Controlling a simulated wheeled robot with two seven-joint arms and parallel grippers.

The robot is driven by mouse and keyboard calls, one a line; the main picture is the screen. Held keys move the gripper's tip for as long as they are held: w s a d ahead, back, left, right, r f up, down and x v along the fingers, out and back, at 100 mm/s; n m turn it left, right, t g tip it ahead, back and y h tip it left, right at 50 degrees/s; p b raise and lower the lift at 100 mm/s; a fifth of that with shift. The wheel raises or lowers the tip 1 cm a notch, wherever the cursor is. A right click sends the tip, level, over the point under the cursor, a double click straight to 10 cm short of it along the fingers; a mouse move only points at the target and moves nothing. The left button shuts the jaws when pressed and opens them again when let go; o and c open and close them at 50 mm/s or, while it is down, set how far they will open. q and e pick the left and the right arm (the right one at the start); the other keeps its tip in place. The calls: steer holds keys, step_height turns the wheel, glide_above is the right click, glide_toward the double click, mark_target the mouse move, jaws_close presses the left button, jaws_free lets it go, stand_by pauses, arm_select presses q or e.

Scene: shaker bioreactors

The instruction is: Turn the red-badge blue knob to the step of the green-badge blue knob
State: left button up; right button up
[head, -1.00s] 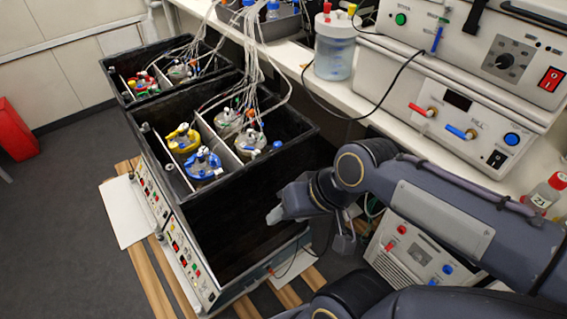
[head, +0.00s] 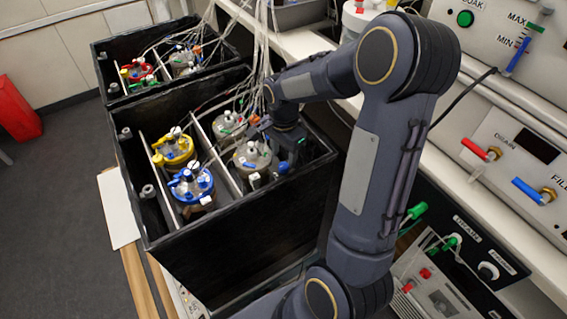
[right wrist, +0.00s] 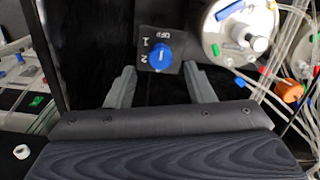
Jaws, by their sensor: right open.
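A blue knob (right wrist: 161,55) sits on a dark plate marked OFF, 1 and 2 in the right wrist view. No badge can be made out on it, and its pointer is too small to read surely. My right gripper (right wrist: 158,70) is open, with one finger on each side below the knob, apparently apart from it. In the head view my right gripper (head: 289,146) is over the right part of the near black box, and a small blue spot (head: 284,167) shows just below it. I cannot tell which knob has the red or green badge. My left gripper is not in view.
The near black box (head: 240,222) holds several vessels, including a yellow-topped one (head: 173,148) and a blue-topped one (head: 191,184). A grey-lidded vessel (right wrist: 238,32) with thin tubes stands right of the knob. Bench instruments (head: 520,150) stand at the right.

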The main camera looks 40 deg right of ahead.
mark_target(284, 165)
steer(key=shift+f, duration=2.15)
steer(key=c, duration=1)
